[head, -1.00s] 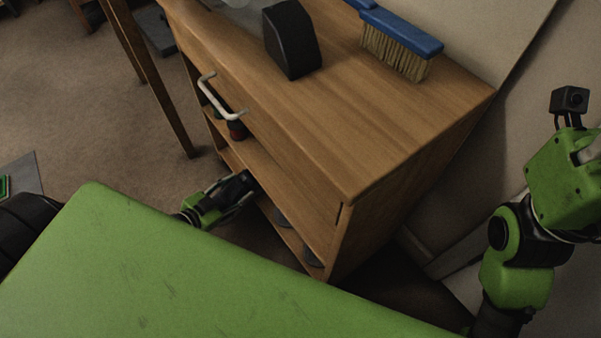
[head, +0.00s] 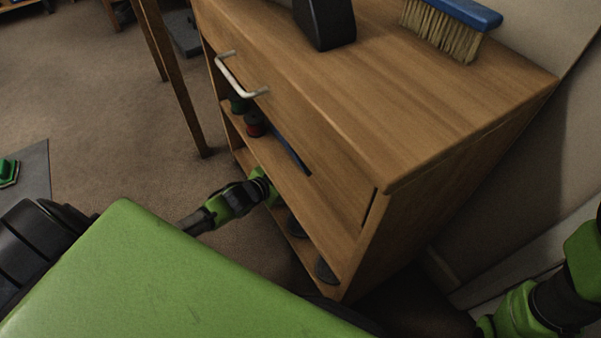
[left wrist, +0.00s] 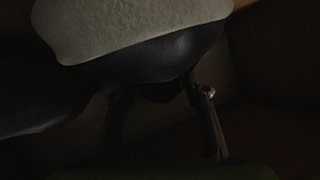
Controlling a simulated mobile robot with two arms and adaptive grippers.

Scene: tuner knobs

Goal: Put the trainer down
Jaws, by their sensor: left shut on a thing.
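The trainer, with a dark upper and pale grey sole (left wrist: 130,25), fills the top of the left wrist view. My left gripper (left wrist: 160,100) is shut on it; the contact is dark and hard to make out. In the head view my left gripper (head: 264,186) reaches into the lower opening of the wooden cabinet (head: 350,130). Its fingertips and the trainer are hidden there by the cabinet. My right arm shows at the lower right of the head view, but its gripper is outside the picture.
Dark flat objects (head: 325,271) lie on the cabinet's bottom shelf. A red item (head: 254,126) and a blue item (head: 291,151) are on the shelf above. A drawer handle (head: 240,76) sticks out above. A blue brush (head: 447,25) and black block (head: 325,22) stand on top.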

